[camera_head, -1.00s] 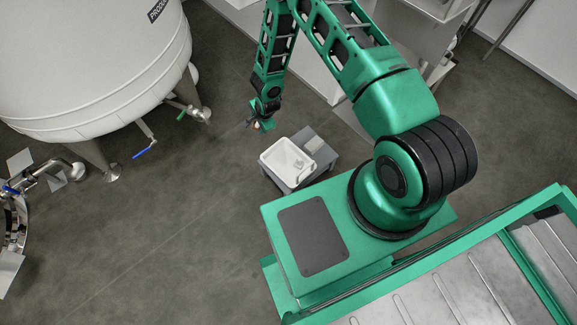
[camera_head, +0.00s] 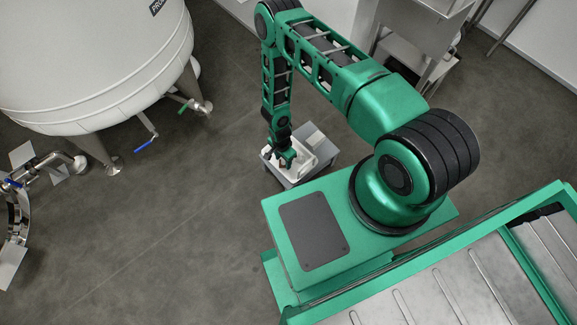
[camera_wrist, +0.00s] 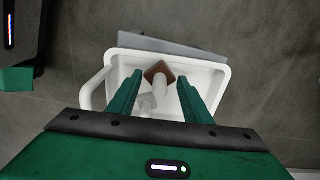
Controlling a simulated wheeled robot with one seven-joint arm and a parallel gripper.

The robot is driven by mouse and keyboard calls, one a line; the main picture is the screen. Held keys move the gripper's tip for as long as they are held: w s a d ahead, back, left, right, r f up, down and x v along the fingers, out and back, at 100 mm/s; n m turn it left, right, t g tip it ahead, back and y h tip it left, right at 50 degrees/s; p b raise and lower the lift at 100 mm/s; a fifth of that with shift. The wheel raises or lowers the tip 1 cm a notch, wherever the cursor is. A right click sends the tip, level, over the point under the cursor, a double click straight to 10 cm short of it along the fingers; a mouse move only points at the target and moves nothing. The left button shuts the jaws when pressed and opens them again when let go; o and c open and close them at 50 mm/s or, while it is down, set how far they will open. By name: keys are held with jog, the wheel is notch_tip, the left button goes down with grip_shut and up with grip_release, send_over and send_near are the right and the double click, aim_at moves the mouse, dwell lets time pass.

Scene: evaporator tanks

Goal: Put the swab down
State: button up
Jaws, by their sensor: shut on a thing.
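My gripper (camera_head: 287,160) points down over the white tray (camera_head: 322,156) beside my base. In the wrist view my gripper (camera_wrist: 159,77) has its two green fingers spread wide around the swab, which it is shut on. The swab shows a brown square pad (camera_wrist: 158,71) and a pale stubby part (camera_wrist: 160,88) between the fingertips. The tray's white rim (camera_wrist: 180,53) frames the fingers and the swab. I cannot tell whether the swab touches the tray floor. In the head view my gripper hides the swab and part of the tray.
A whitish object (camera_wrist: 147,103) lies low in the tray, partly hidden by the left finger. The tray sits on a grey stand (camera_head: 326,148). A large white tank (camera_head: 90,60) with valve handles stands at left. Open floor (camera_head: 190,220) lies between them.

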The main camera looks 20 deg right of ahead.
jog(key=shift+s+d+f, duration=0.65)
jog(key=shift+d+f, duration=0.1)
jog(key=shift+d, duration=0.2)
jog(key=shift+f, duration=1.9)
jog(key=o, duration=1)
jog(key=shift+f, duration=0.1)
